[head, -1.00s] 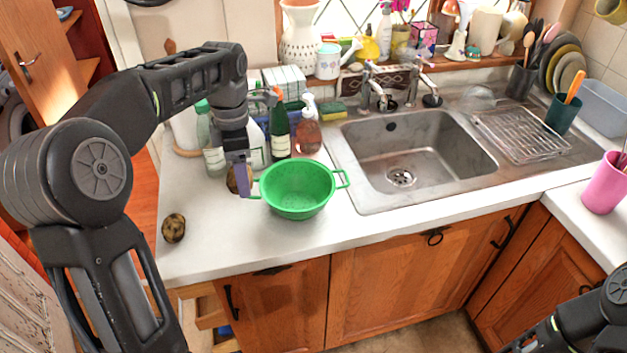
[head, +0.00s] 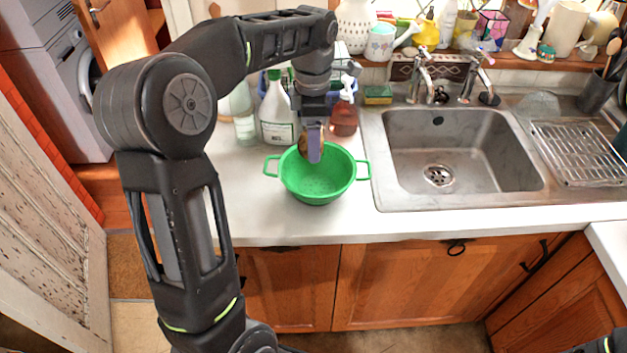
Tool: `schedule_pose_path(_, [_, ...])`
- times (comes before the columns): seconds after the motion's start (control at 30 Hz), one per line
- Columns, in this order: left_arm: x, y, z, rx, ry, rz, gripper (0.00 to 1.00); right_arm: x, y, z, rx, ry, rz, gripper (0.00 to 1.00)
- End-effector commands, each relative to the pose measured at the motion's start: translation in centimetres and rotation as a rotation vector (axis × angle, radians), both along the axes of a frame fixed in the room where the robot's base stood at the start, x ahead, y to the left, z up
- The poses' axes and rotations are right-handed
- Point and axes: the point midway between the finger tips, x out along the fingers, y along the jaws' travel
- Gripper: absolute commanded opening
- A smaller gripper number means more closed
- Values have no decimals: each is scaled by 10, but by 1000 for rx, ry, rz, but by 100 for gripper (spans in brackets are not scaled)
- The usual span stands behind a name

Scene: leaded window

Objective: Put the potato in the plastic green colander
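The green plastic colander (head: 318,186) stands on the white counter, left of the sink. Its two handles stick out to the left and right. My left gripper (head: 310,145) points down over the back part of the colander. It is shut on a brown potato (head: 302,147), which is partly hidden behind the purple-grey finger. The potato is over the colander's opening; I cannot tell how far it is above the bottom. The second potato is out of sight, where my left arm covers the counter. My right gripper is out of view.
Bottles, among them a white one (head: 277,115) and a reddish one (head: 344,118), stand close behind the colander. The steel sink (head: 455,150) is to the right, with taps behind it. The counter in front of the colander is clear.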

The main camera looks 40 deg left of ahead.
Motion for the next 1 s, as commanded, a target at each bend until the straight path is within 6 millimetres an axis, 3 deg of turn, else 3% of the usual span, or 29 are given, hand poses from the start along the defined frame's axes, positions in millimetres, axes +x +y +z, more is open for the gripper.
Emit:
schedule_pose_path(0.4, [0, 0, -48, -1, 1, 0, 25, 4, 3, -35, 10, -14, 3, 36])
schedule_pose_path(0.8, [0, 0, -51, 0, 0, 0, 25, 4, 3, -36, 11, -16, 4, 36])
schedule_pose_path(0.83, [0, 0, -51, 0, 0, 0, 70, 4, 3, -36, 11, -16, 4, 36])
schedule_pose_path(1.0, [0, 0, -51, 0, 0, 0, 84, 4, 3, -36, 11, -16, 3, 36])
